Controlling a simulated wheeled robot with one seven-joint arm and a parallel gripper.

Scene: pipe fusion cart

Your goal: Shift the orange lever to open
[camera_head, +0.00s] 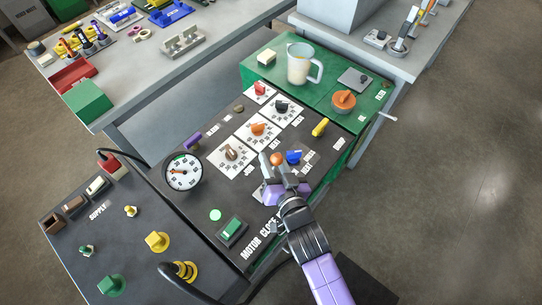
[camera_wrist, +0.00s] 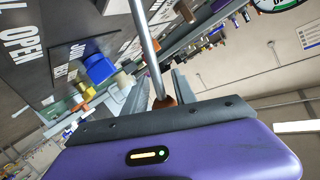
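The orange lever shows in the head view as an orange ball knob (camera_head: 277,159) near my gripper's fingertips, at the front right of the dark panel. In the wrist view the lever (camera_wrist: 148,45) is a long metal rod ending in an orange-brown knob close to my palm. My gripper (camera_head: 281,171) is at the lever. In the wrist view my gripper (camera_wrist: 158,88) has its fingers spread on either side of the rod and knob, with gaps visible. The lever's base is hidden in the head view. The word OPEN (camera_wrist: 22,40) is printed on the panel.
A blue knob (camera_head: 293,157) sits just right of the lever, and a yellow handle (camera_head: 320,127) lies beyond it. A round gauge (camera_head: 183,171) and a green rocker switch (camera_head: 231,229) are to the left. A jug (camera_head: 300,63) stands on the green surface behind.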

